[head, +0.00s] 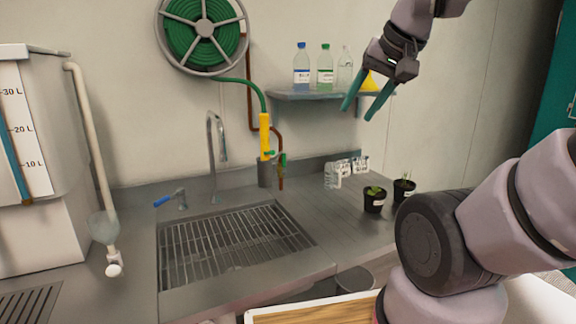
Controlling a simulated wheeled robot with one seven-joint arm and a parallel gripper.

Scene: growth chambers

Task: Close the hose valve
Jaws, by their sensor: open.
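A green hose (252,88) runs down from a wall reel (201,35) to a yellow upright handle piece (265,132) behind the sink. A small green lever (268,154) shows at its lower end. Close to its right, a green valve-like part (283,160) sits on the brown pipe (277,132). I cannot tell which of these green parts is the hose valve, nor its setting. My gripper (357,113) is open and empty, pointing down to the left. It appears in front of the wall shelf, above and to the right of the hose end, apart from it.
Bottles (302,68) stand on the wall shelf (290,95) near my gripper. The sink grate (235,243) has a tap (215,140) and a blue lever (163,201). Two potted plants (374,199) and clear labelled containers (333,176) stand right. A tank (45,150) stands left.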

